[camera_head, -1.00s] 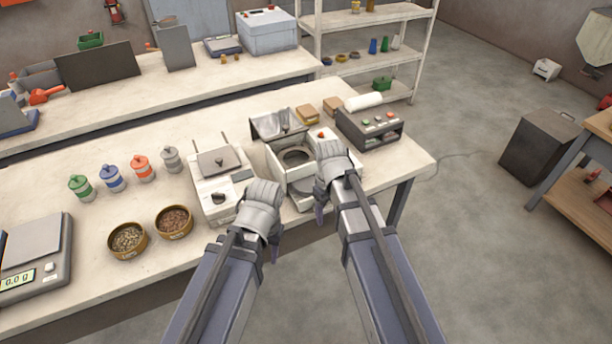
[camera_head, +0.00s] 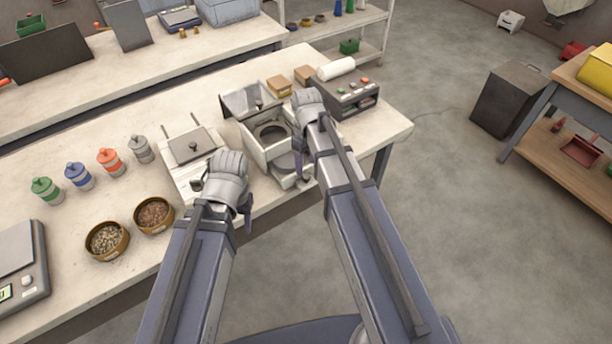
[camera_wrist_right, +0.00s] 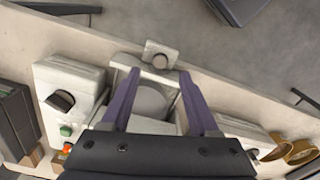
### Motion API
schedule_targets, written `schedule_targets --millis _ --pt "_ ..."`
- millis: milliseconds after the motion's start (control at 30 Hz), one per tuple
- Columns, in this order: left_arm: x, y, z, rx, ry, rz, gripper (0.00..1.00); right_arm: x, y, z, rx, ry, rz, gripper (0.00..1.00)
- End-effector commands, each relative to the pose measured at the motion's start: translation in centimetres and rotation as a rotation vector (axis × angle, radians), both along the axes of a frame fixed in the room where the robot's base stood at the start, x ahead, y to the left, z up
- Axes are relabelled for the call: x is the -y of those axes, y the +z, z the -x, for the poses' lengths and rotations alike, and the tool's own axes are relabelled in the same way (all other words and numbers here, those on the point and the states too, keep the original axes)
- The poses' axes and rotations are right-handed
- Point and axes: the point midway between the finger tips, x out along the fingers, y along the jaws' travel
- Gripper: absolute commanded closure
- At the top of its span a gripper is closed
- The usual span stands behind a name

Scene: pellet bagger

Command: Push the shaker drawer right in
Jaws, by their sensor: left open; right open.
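The shaker (camera_head: 252,142) is a white box on the near bench, with its grey lid (camera_head: 249,99) raised and a round opening in its top. Its drawer (camera_head: 287,163) sticks out of the front toward the bench edge, with a dark knob on its face. The drawer front with its knob (camera_wrist_right: 161,52) shows in the right wrist view, a round grey dish behind it. My right gripper (camera_wrist_right: 159,76) is open above the drawer, one finger to each side; contact cannot be told. My left gripper (camera_head: 245,205) is open and empty in front of the white press-like machine left of the shaker.
A dark sealer-like box (camera_head: 348,97) with buttons stands close right of the shaker. The white machine (camera_head: 192,150) stands close left. Two bowls of pellets (camera_head: 107,240) and several coloured jars stand further left. The floor in front of the bench's right end is clear.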

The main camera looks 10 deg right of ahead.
Motion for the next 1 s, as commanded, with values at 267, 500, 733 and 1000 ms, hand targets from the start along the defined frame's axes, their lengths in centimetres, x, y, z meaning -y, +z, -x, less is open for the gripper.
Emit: schedule_targets --millis 267,500,733,1000 --pt "0.0 -4.2 0.0 0.000 0.000 0.000 0.50 0.0 -4.2 0.0 0.000 0.000 0.000 0.39" --pt "0.0 -5.0 0.0 0.000 0.000 0.000 0.50 0.0 -5.0 0.0 0.000 0.000 0.000 0.39" --pt "0.0 -4.8 0.0 0.000 0.000 0.000 0.50 0.0 -4.8 0.0 0.000 0.000 0.000 0.41" --pt "0.0 -4.8 0.0 0.000 0.000 0.000 0.50 0.0 -4.9 0.0 0.000 0.000 0.000 0.71"
